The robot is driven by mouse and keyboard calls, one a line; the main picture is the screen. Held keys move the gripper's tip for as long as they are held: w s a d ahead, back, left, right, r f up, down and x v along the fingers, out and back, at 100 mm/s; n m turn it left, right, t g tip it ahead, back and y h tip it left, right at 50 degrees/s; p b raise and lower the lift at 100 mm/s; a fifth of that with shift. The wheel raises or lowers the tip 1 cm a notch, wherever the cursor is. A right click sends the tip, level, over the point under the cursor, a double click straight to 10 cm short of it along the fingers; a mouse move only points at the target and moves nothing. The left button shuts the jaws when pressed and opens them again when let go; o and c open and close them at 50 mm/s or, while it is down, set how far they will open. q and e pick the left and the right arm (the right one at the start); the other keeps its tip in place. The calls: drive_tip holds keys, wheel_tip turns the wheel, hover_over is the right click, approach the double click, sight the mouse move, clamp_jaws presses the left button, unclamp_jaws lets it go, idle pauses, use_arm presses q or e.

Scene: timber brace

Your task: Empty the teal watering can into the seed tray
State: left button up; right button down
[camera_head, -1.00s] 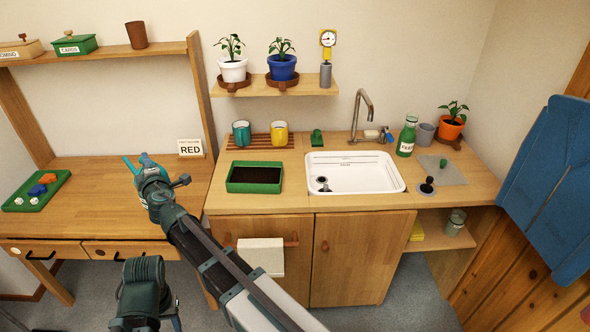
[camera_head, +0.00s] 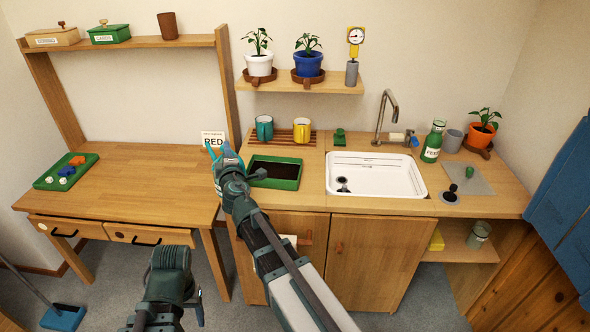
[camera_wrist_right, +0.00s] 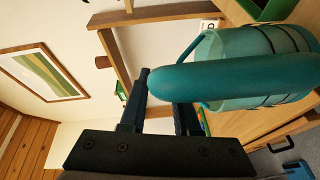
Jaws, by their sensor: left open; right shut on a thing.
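The teal watering can (camera_head: 213,152) is held up by my right gripper (camera_head: 228,175), just left of the seed tray. The arm hides much of it there. In the right wrist view its rounded teal body (camera_wrist_right: 270,65) and a thick teal bar, perhaps the handle, fill the upper right, close to the jaws (camera_wrist_right: 160,105). The right gripper is shut on the can. The seed tray (camera_head: 288,184) is green with dark soil, on the counter left of the sink; the arm covers its left edge. My left gripper (camera_head: 170,300) is low in front, empty, its fingertips hard to see.
A rack with a teal mug (camera_head: 264,126) and a yellow mug (camera_head: 301,129) stands behind the tray. The white sink (camera_head: 375,176) is to its right. A RED sign (camera_head: 213,139) stands behind the can. The left desk (camera_head: 130,185) is mostly clear.

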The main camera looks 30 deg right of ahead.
drive_tip(key=s+d+f+m+h+b, duration=0.1)
drive_tip(key=s+d+h, duration=0.1)
drive_tip(key=s+d, duration=0.4)
drive_tip(key=s+d+f+m+g+h+b, duration=0.1)
drive_tip(key=s+d, duration=0.4)
drive_tip(key=d, duration=0.6)
drive_tip(key=shift+s+f+m+h, duration=0.4)
drive_tip(key=shift+m+h, duration=0.1)
drive_tip(key=shift+h, duration=0.2)
drive_tip(key=shift+r, duration=0.1)
drive_tip(key=shift+w+g, duration=0.1)
drive_tip(key=shift+g, duration=0.2)
